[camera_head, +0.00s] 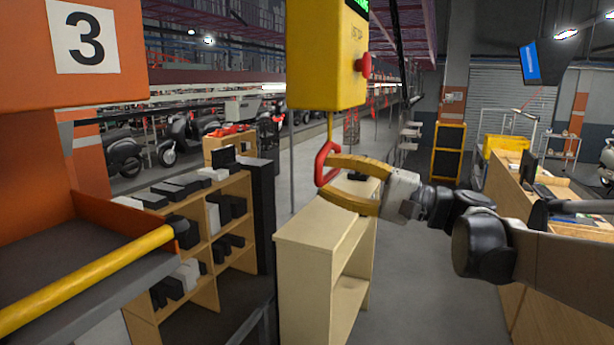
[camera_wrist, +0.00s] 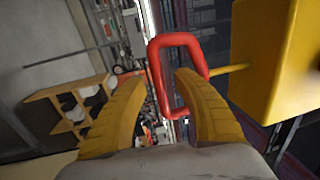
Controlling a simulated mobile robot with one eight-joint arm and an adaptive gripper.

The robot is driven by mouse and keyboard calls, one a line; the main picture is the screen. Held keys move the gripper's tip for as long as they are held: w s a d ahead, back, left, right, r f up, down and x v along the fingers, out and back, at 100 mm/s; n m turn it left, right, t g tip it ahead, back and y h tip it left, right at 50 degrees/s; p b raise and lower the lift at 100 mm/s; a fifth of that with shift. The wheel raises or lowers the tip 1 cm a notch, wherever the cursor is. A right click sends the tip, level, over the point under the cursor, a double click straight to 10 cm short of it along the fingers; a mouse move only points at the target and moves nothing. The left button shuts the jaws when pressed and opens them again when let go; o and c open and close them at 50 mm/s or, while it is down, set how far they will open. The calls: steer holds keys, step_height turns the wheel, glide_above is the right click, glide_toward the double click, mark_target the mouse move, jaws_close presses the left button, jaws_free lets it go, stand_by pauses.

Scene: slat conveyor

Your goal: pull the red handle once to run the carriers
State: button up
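The red handle (camera_head: 322,166) is a rounded loop hanging on a short cord below the yellow control box (camera_head: 327,55). My gripper (camera_head: 323,178) has two yellow curved fingers and reaches the handle from the right. The fingers are apart, with the handle at their tips. In the wrist view the red loop (camera_wrist: 177,39) lies ahead of and between the open fingers (camera_wrist: 159,76), and the right finger covers part of its right side. I cannot tell whether a finger touches it. The yellow box (camera_wrist: 275,60) is at the right there.
A red knob (camera_head: 364,66) sticks out of the box's right side. A pale wooden shelf (camera_head: 318,232) stands below the handle. An orange housing marked 3 (camera_head: 85,38) and a yellow bar (camera_head: 85,282) are at left. Grey floor (camera_head: 415,270) is open to the right of the shelf.

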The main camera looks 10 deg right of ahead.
steer(key=v, duration=0.8)
steer(key=shift+b, duration=0.4)
steer(key=shift+s, duration=0.1)
stand_by(6.7)
